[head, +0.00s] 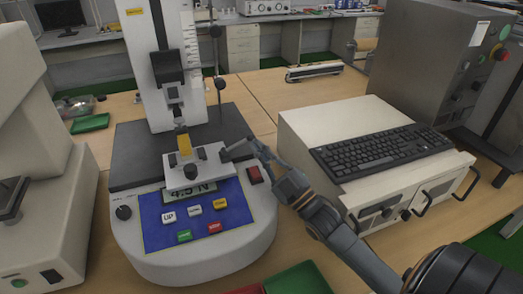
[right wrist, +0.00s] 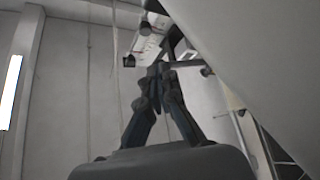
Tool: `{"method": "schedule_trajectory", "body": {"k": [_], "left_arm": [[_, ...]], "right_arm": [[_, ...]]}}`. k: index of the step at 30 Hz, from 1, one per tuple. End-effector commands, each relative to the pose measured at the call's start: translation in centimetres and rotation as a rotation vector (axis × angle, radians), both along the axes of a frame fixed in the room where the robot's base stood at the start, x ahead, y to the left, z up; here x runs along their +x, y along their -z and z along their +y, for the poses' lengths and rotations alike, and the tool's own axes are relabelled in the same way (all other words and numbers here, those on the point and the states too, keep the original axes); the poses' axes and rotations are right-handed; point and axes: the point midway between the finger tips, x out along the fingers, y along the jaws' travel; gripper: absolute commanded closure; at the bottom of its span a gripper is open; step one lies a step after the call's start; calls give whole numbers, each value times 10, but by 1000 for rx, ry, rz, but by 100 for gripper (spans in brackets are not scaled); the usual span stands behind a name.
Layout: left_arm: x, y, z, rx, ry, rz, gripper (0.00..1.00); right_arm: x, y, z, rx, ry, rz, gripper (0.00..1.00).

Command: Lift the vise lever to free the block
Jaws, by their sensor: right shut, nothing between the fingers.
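A pale vise (head: 207,165) sits on the front of the test machine's dark plate, with a small yellow block (head: 184,144) upright at its jaws. A grey lever (head: 236,149) appears to stick out from the vise's right side. My right gripper (head: 259,146) is shut and empty, its fingertips close by the lever's right end; I cannot tell whether they touch. In the right wrist view, the shut fingers (right wrist: 157,78) point up toward pale and dark parts that look like the vise (right wrist: 148,50). My left gripper is not in view.
The test machine (head: 195,245) has a blue button panel and a tall column (head: 160,60) behind the vise. A white cabinet (head: 310,135) with a black keyboard (head: 380,150) stands to the right. Red and green trays (head: 300,280) lie in front.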

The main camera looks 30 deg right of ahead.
Motion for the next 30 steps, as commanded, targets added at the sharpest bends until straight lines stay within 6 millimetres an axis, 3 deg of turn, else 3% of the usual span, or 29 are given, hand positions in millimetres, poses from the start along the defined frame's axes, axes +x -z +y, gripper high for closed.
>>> {"method": "schedule_trajectory", "body": {"k": [20,30], "left_arm": [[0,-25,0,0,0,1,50],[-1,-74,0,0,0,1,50]], "right_arm": [[0,-14,1,-127,0,30,100],[1,-39,6,-358,-1,85,100]]}}
